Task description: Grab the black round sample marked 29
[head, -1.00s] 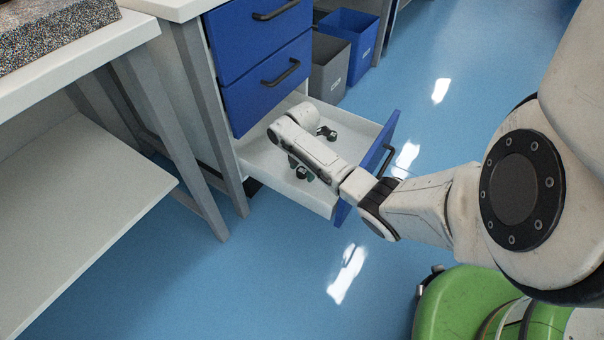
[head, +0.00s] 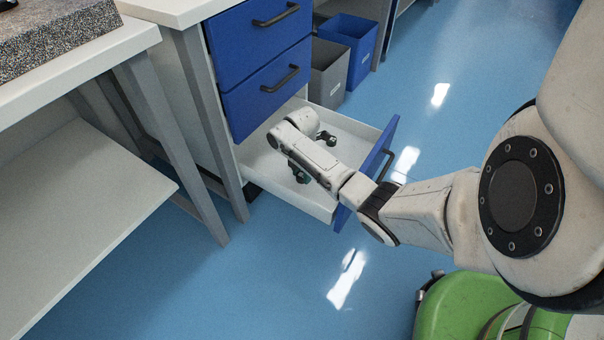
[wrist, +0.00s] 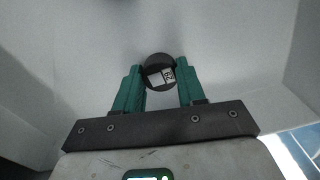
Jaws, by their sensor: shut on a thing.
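The black round sample (wrist: 158,66) with a white label reading 29 is between the teal fingertips of my gripper (wrist: 160,78) in the wrist view. My gripper is shut on it, and the label faces the camera with its number turned sideways. In the head view my gripper (head: 302,177) is inside the open bottom drawer (head: 315,203), mostly hidden by my arm. I cannot make out the sample itself there. I cannot tell whether it touches the drawer floor.
Small dark objects (head: 326,138) lie in the drawer behind my wrist. The drawer's blue front (head: 378,160) stands on the right, below two closed blue drawers (head: 268,95). A grey bin (head: 328,72) and a blue bin (head: 349,45) stand behind. The blue floor at right is clear.

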